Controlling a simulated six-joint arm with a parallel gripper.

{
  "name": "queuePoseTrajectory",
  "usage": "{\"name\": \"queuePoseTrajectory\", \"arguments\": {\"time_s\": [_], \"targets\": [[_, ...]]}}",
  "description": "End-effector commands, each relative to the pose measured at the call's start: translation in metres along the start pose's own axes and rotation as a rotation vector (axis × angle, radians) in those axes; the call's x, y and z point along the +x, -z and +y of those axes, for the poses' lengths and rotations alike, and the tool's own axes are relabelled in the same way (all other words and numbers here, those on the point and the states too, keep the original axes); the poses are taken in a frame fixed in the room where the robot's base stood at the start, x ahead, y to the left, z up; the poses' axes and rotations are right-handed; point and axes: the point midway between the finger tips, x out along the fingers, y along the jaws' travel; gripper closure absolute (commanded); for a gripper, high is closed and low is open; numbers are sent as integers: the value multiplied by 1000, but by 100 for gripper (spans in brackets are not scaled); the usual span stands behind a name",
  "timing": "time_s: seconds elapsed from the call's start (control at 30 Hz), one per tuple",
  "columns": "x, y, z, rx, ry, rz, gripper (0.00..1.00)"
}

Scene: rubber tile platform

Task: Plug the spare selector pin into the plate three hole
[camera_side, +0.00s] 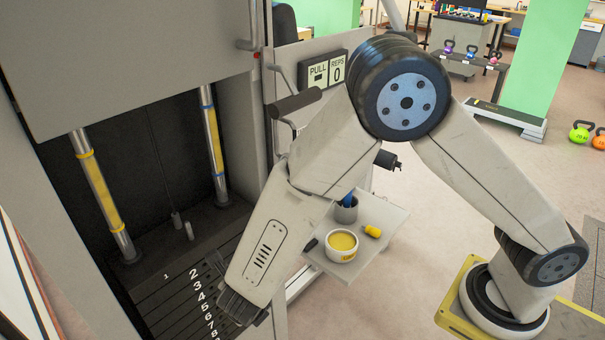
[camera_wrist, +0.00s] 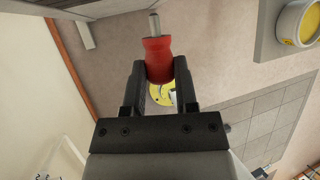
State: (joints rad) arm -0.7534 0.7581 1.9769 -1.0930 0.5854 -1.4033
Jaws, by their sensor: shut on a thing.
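My gripper (camera_wrist: 160,68) is shut on a red-handled selector pin (camera_wrist: 157,53), with the handle between the two fingers and its grey metal shaft pointing away from the gripper. In the side view my gripper (camera_side: 240,307) is beside the numbered weight stack (camera_side: 158,302), near the lower visible numbers. The pin is hidden there. The plate three label (camera_side: 200,285) shows in white on the stack. The hole of plate three cannot be made out, as my gripper and forearm cover part of the stack front.
A tray (camera_side: 389,240) right of my forearm holds a round tin (camera_side: 342,247), a grey cup (camera_side: 346,212) and a small yellow object (camera_side: 372,231). Guide rods (camera_side: 101,197) rise above the stack. A grey machine panel (camera_side: 130,60) overhangs it. The tin also shows in the wrist view (camera_wrist: 297,24).

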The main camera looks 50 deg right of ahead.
Motion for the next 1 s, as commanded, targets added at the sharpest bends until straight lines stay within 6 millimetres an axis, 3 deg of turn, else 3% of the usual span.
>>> {"name": "queuePoseTrajectory", "arguments": {"time_s": [0.13,0.63,1.0], "targets": [[-4,0,11,-55,-21,-19,100],[-4,-2,12,-60,-22,-21,100],[4,-20,13,-58,-21,-20,100]]}}
